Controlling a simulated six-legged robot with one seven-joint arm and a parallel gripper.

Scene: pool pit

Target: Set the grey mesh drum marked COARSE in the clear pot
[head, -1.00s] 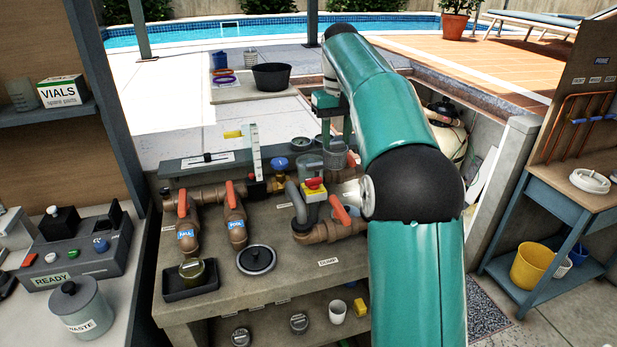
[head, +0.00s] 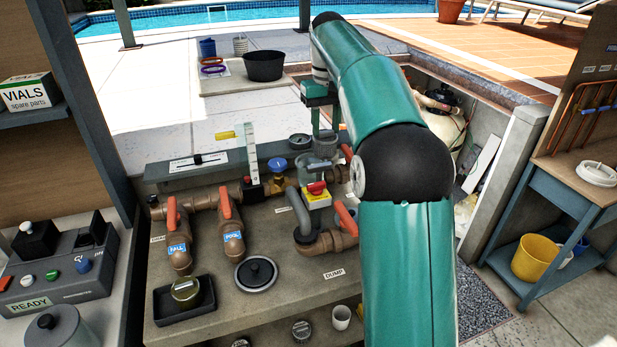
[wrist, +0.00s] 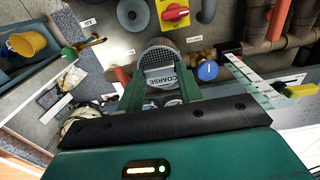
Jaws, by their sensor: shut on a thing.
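The grey mesh drum (wrist: 160,52) is between the two green fingers of my gripper (wrist: 157,92) in the wrist view, its COARSE label facing the camera. My gripper is shut on it. In the head view the drum (head: 325,144) hangs under my wrist, just above and slightly right of the clear pot (head: 314,168). The pot stands behind the yellow block with a red handle. The drum and pot overlap in the picture, and I cannot tell whether they touch. In the wrist view the drum hides what is beneath it.
The red-handled valve (head: 316,188), a blue knob (head: 278,165), a grey bent pipe (head: 293,203) and orange-handled pipes (head: 229,225) crowd around the pot. A white upright scale (head: 251,152) stands left. A black lid (head: 256,273) lies on the bench front.

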